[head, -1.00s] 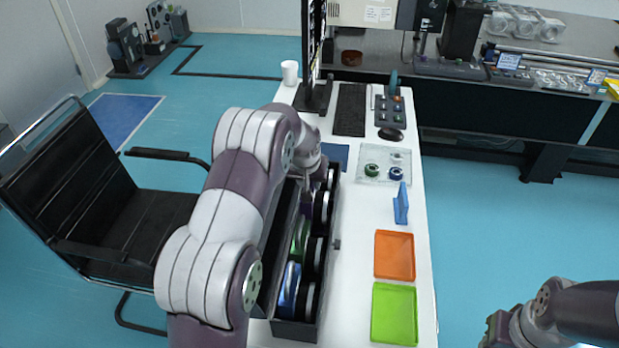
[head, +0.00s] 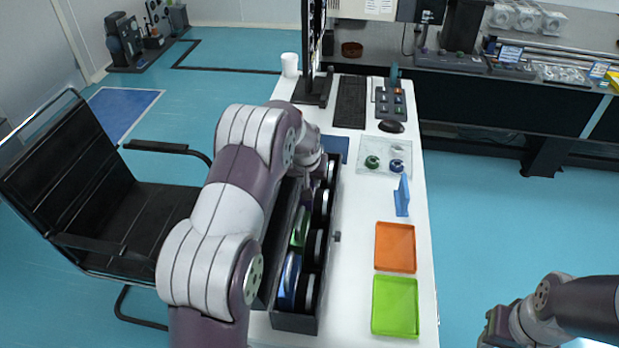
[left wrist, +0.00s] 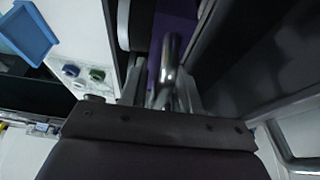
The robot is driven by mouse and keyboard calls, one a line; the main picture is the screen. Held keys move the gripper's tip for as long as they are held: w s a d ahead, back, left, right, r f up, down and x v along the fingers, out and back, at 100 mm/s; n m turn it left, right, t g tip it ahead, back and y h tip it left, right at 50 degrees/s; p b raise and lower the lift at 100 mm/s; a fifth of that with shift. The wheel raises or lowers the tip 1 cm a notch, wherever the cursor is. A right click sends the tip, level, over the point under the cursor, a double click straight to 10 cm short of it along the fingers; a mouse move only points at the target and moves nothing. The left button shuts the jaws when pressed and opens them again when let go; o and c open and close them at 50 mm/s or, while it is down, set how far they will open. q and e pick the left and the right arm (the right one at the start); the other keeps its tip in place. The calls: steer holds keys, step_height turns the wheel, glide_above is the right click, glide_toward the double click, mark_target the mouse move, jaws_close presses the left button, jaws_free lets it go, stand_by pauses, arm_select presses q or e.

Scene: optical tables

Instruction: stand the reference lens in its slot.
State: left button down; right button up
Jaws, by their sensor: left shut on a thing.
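A long black box (head: 337,190) stands on the white table, with several round lenses upright in it beside blue and green parts. My left gripper (head: 322,172) is low at the far end of the box, largely hidden by my own arm. In the left wrist view its fingers (left wrist: 162,88) are shut on a shiny, narrow, edge-on piece, which I take to be the reference lens (left wrist: 170,55). A purple surface (left wrist: 178,22) shows just beyond it, between dark box walls. Whether the lens touches the slot bottom is hidden. My right gripper (head: 493,328) is off the table, at lower right.
Orange (head: 395,247) and green (head: 395,306) trays lie right of the box. A blue stand (head: 402,196) and a clear tray (head: 384,157) with small round parts are behind them. A monitor (head: 312,60), keyboard (head: 350,102) and white cup (head: 290,65) are farther back. A black chair (head: 110,200) is left.

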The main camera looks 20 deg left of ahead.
arm_select(q)
steer(key=shift+f, duration=0.3)
jaws_free()
steer(key=shift+f, duration=0.1)
stand_by(0.6)
steer(key=shift+r+p, duration=0.5)
steer(key=shift+r, duration=0.45)
step_height(320, 180, up, 7)
steer(key=p, duration=0.5)
steer(key=shift+r, duration=0.2)
steer(key=shift+f, duration=0.1)
